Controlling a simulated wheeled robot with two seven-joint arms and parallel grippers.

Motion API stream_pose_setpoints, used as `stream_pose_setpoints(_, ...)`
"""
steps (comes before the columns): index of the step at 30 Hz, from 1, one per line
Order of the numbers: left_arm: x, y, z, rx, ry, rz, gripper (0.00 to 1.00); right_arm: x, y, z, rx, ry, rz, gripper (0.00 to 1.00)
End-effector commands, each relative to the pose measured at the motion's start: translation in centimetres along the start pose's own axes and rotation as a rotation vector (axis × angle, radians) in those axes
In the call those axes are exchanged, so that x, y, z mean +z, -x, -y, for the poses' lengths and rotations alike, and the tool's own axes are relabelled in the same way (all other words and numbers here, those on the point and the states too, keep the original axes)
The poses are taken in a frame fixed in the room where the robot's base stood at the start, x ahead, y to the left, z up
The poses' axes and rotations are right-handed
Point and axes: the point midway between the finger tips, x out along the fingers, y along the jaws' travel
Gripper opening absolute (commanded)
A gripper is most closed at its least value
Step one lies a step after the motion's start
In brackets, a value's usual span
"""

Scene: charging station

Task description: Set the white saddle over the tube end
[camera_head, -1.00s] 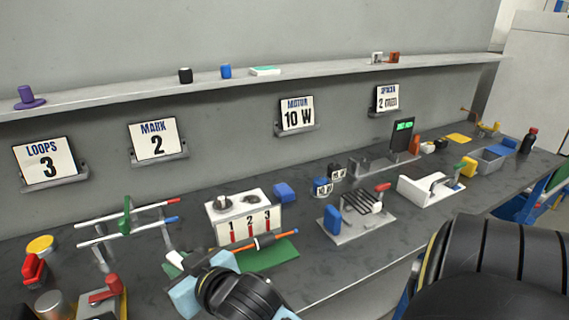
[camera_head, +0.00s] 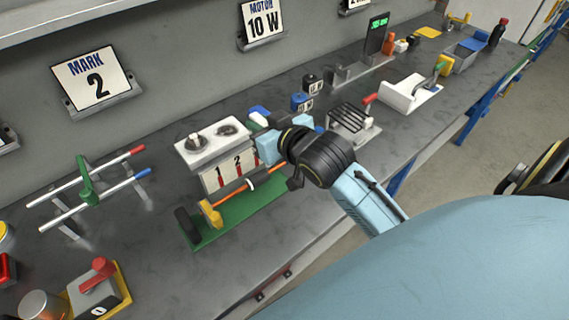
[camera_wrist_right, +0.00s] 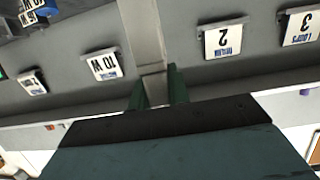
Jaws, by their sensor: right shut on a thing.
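The orange tube (camera_head: 232,191) lies along the green board (camera_head: 235,213) on the bench, with a white ring around it. A yellow clamp (camera_head: 210,214) is at its left end, and my wrist covers its right end. My right gripper (camera_head: 262,132) is above and behind that right part, shut on a small white piece (camera_head: 258,119), which looks like the saddle. In the right wrist view, the two green fingers (camera_wrist_right: 158,88) close on a pale grey-white piece (camera_wrist_right: 155,92). I cannot tell whether the piece touches the tube. My left gripper is not in view.
A white box with numbers 1, 2, 3 (camera_head: 207,146) stands close behind the tube. A slatted fixture (camera_head: 350,118) stands to the right. A twin-rod stand (camera_head: 86,185) is at the left. Bare bench lies between the stand and the board.

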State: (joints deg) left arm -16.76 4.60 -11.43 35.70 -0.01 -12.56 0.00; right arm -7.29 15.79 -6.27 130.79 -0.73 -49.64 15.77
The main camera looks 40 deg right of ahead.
Motion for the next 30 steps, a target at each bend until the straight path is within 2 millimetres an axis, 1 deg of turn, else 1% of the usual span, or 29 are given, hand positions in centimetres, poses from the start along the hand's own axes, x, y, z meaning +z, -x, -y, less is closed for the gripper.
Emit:
stream_pose_setpoints(1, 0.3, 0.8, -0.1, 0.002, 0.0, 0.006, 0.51, -1.3, -0.3, -1.4, -0.003, 0.01, -0.002, 0.0)
stream_pose_setpoints(3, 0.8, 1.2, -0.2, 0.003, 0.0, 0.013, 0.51, -2.3, -0.7, -2.9, -0.011, 0.008, -0.002, 0.0)
stream_pose_setpoints(6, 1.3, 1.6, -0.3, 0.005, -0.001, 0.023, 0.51, -3.2, -1.0, -4.5, -0.016, 0.004, -0.002, 0.0)
stream_pose_setpoints(8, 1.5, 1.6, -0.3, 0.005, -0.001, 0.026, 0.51, -3.3, -1.1, -5.1, -0.018, 0.0, -0.002, 0.0)
stream_pose_setpoints(11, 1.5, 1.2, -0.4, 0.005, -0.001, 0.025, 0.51, -1.9, -1.6, -5.3, -0.019, -0.004, 0.002, 0.0)
stream_pose_setpoints(18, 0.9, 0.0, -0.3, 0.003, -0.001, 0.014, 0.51, 4.4, -3.5, -5.2, -0.019, -0.005, 0.005, 0.0)
stream_pose_setpoints(21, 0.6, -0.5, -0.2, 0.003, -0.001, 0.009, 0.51, 6.8, -4.3, -5.2, -0.019, -0.005, 0.003, 0.0)
stream_pose_setpoints(25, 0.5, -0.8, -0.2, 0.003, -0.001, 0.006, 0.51, 8.9, -5.0, -5.2, -0.019, -0.004, 0.0, 0.0)
stream_pose_setpoints(30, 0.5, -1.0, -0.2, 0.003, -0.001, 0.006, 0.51, 10.0, -5.3, -5.2, -0.02, -0.003, -0.002, 0.0)
